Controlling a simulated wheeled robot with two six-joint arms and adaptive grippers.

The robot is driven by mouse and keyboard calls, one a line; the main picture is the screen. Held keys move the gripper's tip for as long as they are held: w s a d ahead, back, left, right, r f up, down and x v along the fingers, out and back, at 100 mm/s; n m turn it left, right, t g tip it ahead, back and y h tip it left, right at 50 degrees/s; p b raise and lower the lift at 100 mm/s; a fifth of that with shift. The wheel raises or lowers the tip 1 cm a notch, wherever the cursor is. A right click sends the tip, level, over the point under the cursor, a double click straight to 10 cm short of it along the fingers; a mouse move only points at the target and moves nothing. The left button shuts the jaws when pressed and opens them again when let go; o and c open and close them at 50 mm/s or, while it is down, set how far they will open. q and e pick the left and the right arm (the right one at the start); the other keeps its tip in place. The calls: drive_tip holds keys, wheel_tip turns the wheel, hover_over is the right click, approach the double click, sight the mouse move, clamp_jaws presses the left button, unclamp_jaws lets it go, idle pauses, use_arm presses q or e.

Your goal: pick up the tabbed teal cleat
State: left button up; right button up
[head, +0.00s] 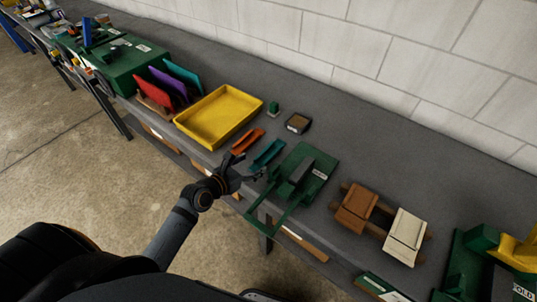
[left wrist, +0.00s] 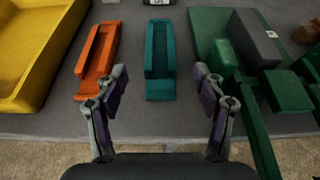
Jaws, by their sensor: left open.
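The teal cleat (head: 267,154) is a narrow channel-shaped piece lying on the grey bench near its front edge. In the left wrist view the teal cleat (left wrist: 159,62) lies lengthwise, centred ahead of the jaws, with a flat end toward me. My left gripper (head: 246,166) is open and empty at the bench's front edge, just short of the cleat. In the left wrist view the open fingers (left wrist: 159,84) stand to either side of the cleat's near end, apart from it. My right gripper is not in view.
An orange cleat (left wrist: 98,49) lies left of the teal one, beside a yellow tray (head: 215,118). A green tool with a grey block and bars (head: 318,174) stands close on the right. A small dark box (head: 298,123) sits behind. A block wall backs the bench.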

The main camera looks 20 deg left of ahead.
sight(261, 163)
use_arm(q)
drive_tip(key=x, duration=0.2)
drive_tip(key=shift+w+d+f, duration=0.1)
drive_tip(key=shift+w+f, duration=0.05)
drive_tip(key=shift+w, duration=0.1)
drive_tip(key=shift+w+d+f, duration=0.1)
drive_tip(key=shift+w+d, duration=0.05)
drive_tip(key=shift+w, duration=0.15)
drive_tip(key=x, duration=0.2)
drive_tip(key=shift+w+f, duration=0.15)
drive_tip(key=shift+w, duration=0.2)
drive_tip(key=shift+x, duration=1.1)
drive_tip(key=shift+d+f, duration=0.1)
drive_tip(key=shift+d, duration=0.05)
drive_tip(key=shift+c, duration=0.4)
drive_tip(key=shift+s, duration=0.15)
drive_tip(key=c, duration=1.2)
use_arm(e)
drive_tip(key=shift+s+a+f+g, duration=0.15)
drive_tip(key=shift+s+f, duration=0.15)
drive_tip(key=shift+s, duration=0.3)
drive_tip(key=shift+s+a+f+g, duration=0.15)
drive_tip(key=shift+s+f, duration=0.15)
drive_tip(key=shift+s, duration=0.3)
